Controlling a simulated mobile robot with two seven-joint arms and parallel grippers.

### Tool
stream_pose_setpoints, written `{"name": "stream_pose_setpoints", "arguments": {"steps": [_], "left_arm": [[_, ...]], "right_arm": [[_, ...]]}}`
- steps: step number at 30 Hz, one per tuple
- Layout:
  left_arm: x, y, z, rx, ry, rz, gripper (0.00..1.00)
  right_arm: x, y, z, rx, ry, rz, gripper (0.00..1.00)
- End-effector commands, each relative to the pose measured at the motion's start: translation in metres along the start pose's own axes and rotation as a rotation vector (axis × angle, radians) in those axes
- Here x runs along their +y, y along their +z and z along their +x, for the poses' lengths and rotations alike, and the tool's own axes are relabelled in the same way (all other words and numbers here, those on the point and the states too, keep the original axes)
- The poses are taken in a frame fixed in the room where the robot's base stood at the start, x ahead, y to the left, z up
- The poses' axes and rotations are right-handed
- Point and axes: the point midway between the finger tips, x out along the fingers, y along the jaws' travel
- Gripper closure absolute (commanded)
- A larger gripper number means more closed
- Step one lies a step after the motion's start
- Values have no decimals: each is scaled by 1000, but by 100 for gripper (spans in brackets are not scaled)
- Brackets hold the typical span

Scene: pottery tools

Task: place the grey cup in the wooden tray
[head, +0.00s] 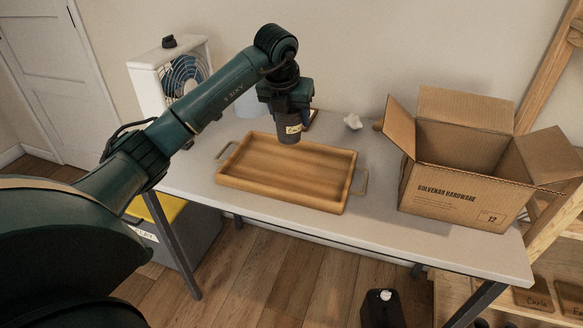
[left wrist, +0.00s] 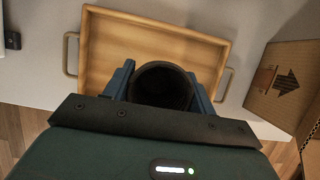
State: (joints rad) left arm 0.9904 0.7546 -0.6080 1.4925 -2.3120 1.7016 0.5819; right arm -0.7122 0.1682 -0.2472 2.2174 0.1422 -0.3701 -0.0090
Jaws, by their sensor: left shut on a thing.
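The grey cup (head: 289,130) is held upright in my left gripper (head: 288,112), over the far edge of the wooden tray in the head view. A pale label shows on its side. In the left wrist view I look down into the cup's dark mouth (left wrist: 162,86), with the blue fingers (left wrist: 160,92) shut on either side of it. The wooden tray (head: 270,183) lies on the grey table, empty, with a metal handle at each end. It also shows in the left wrist view (left wrist: 113,40), behind the cup. I cannot tell the exact gap between cup and tray.
An open cardboard box (head: 458,195) stands on the right of the table (head: 400,235). A small white object (head: 352,122) lies behind the tray. A bare strip of table separates tray and box.

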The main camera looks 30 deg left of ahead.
Motion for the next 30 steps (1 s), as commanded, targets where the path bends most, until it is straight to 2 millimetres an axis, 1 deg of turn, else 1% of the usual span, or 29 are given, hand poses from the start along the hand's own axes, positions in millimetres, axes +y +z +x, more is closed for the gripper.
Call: {"name": "stream_pose_setpoints", "arguments": {"steps": [1,6,14,19,21,27,30], "left_arm": [[0,-5,10,3,0,1,72],[0,-17,38,3,-1,1,72],[0,-25,59,2,-1,2,72],[0,-35,81,3,-2,2,72],[0,-35,84,0,-2,2,72],[0,-35,84,-1,-2,2,72],[0,-36,87,0,-1,2,72]], "right_arm": [[0,-2,0,5,0,0,64],[0,-5,-1,12,1,-2,64],[1,-4,-1,11,3,-4,64],[2,-3,0,11,4,-5,64],[2,-3,0,10,5,-5,64],[2,-3,0,10,5,-5,64],[3,-1,1,11,6,-6,64]]}}
